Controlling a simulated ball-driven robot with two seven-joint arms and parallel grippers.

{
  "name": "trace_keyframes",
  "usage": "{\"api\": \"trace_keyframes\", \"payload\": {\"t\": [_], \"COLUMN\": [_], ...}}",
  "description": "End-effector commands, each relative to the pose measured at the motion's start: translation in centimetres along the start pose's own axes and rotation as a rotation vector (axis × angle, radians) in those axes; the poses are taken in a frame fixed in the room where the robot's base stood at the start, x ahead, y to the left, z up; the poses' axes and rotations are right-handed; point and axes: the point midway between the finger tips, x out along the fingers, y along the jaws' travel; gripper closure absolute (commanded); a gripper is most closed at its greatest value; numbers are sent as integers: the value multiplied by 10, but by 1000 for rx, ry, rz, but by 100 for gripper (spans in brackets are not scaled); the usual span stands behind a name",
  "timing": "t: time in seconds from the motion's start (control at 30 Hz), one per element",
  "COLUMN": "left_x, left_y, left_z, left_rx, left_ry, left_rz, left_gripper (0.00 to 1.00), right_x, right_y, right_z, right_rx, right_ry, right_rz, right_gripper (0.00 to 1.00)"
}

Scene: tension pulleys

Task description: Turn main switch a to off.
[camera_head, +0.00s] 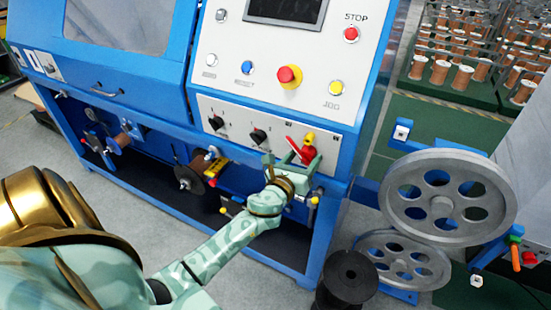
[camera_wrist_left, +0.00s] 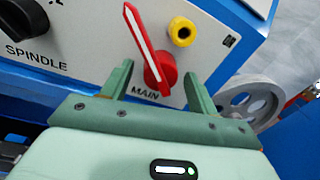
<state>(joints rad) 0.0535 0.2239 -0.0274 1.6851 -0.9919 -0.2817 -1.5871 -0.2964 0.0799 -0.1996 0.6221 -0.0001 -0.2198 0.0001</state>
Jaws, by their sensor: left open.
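The main switch (camera_wrist_left: 160,70) is a red rotary handle with a white stripe, above the label MAIN in the left wrist view. Its long lever tilts up and to the left there. In the head view the red switch (camera_head: 294,147) sits at the right end of the lower white panel. My left gripper (camera_wrist_left: 159,84) is open, with one green finger on each side of the red knob. Whether either finger touches it, I cannot tell. In the head view my left gripper (camera_head: 292,165) is at the switch and partly covers it. My right gripper does not show.
The black spindle knob (camera_head: 259,136) is to the left on the same panel. A red button (camera_head: 289,77) is above. Grey pulleys (camera_head: 448,198) stand at the right, and a black spool (camera_head: 347,279) is below.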

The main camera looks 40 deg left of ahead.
Motion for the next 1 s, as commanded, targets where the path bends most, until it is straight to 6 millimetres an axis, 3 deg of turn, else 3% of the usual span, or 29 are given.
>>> {"api": "trace_keyframes", "payload": {"t": [0.23, 0.37, 0.83, 1.0], "left_x": [-37, -60, -170, -168], "left_y": [0, 1, 2, 7], "left_z": [0, -2, -6, -43], "left_rx": [13, 12, 12, -133], "left_ry": [2, 3, 7, 93], "left_rz": [0, 0, 3, 21], "left_gripper": [40, 40, 40, 40], "right_x": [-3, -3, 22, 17], "right_y": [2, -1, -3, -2], "right_z": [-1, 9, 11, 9], "right_rx": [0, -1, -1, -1], "right_ry": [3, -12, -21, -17], "right_rz": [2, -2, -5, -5], "right_gripper": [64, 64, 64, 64]}}
